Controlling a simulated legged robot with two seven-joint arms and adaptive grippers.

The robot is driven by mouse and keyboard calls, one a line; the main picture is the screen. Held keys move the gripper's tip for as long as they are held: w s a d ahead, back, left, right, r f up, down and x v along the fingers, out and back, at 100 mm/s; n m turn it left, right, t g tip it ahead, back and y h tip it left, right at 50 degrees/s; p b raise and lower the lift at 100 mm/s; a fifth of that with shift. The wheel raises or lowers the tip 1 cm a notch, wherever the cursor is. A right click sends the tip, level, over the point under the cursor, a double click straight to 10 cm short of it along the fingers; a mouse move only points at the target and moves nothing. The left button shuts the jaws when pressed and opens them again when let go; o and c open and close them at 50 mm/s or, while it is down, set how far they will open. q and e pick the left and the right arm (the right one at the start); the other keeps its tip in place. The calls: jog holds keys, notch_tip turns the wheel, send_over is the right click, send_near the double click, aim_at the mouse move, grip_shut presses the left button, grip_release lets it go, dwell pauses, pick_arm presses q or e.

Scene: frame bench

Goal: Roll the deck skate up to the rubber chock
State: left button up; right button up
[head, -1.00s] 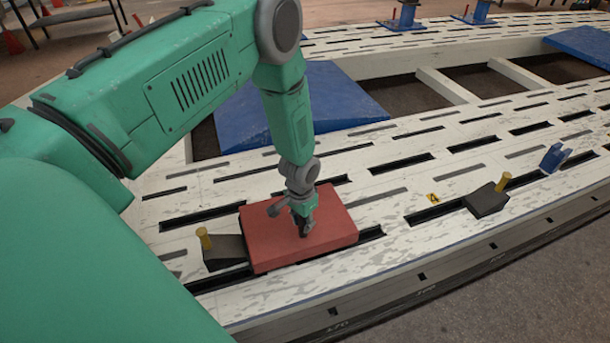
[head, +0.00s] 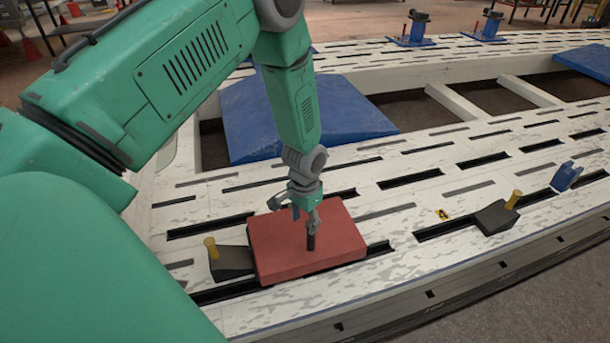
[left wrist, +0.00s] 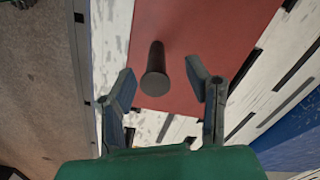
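The deck skate is a flat red block (head: 285,255) with an upright dark post (head: 311,240). It lies on the pale slotted bench. A dark wedge chock (head: 232,263) with a yellow peg is close against its left end. A similar dark chock (head: 494,217) with a yellow peg stands well to the right; I cannot tell which is rubber. My left gripper (head: 307,203) is over the post's top. In the left wrist view its fingers (left wrist: 161,82) are spread with gaps on both sides of the post (left wrist: 155,70). The red block (left wrist: 200,30) shows behind. My right gripper is out of view.
A small yellow marker (head: 443,214) lies on the bench before the right chock. A blue bracket (head: 567,176) stands farther right. A blue ramp (head: 240,120) lies behind the skate. Long slots cut the deck, and its front edge drops to the floor.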

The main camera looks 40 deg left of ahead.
pick_arm(q)
jog(key=shift+s+a+r, duration=0.1)
jog(key=shift+r, duration=2.2)
